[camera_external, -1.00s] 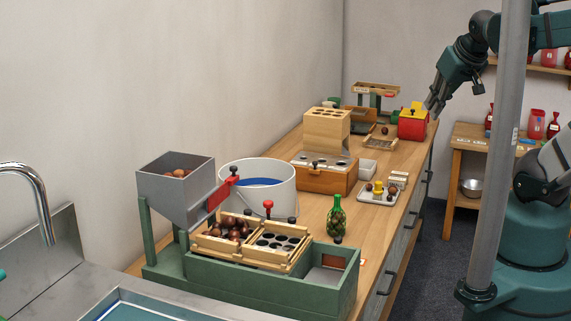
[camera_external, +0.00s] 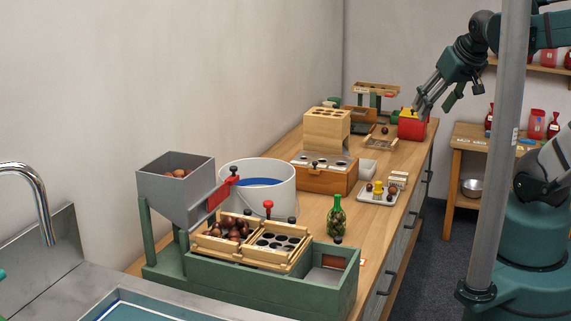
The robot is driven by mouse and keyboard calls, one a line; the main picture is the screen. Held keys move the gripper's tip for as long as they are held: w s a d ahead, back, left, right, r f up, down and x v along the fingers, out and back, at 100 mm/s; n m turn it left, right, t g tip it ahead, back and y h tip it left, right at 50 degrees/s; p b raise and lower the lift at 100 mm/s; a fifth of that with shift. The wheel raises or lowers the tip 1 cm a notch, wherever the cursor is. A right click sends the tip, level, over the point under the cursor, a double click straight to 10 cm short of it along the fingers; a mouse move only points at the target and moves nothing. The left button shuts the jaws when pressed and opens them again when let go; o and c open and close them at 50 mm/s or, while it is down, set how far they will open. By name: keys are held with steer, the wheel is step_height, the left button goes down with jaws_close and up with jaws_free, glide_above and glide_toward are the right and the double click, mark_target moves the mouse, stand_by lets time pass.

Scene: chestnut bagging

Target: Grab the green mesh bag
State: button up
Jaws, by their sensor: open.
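The green mesh bag (camera_external: 336,217) stands upright on the wooden counter, just behind the right end of the green wooden trough. Brown chestnuts show through its mesh, and its top is gathered narrow. My gripper (camera_external: 432,108) is high at the far right end of the counter, by the red box, well apart from the bag. Its fingers are spread and I see nothing between them.
The green trough (camera_external: 240,276) with a chestnut tray, a grey hopper (camera_external: 176,190) and a white bucket (camera_external: 283,183) crowd the counter's near left. A small white tray (camera_external: 380,195) and wooden box (camera_external: 323,180) stand behind the bag. A red box (camera_external: 411,126) is farther back.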

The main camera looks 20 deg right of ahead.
steer(key=shift+w, duration=0.1)
steer(key=m+g+b, duration=0.5)
steer(key=m+b, duration=0.1)
steer(key=m, duration=0.8)
glide_toward(338, 207)
steer(key=d+r, duration=0.3)
steer(key=d, duration=0.3)
steer(key=a+f+m, duration=0.1)
steer(key=f, duration=0.2)
steer(key=w+a+f+m+g+b, duration=0.1)
steer(key=a+f, duration=0.1)
steer(key=f, duration=0.1)
steer(key=w+a+f+m, duration=0.1)
steer(key=a+f+m, duration=0.1)
steer(key=f, duration=0.2)
steer(key=shift+w+a+g, duration=0.1)
steer(key=shift+a+g, duration=0.1)
steer(key=shift+g, duration=0.2)
steer(key=shift+a+f+m, duration=0.2)
steer(key=shift+f+m, duration=0.1)
steer(key=shift+f, duration=0.15)
steer(key=shift+f, duration=0.1)
steer(key=shift+f+b, duration=0.5)
steer(key=shift+f, duration=0.7)
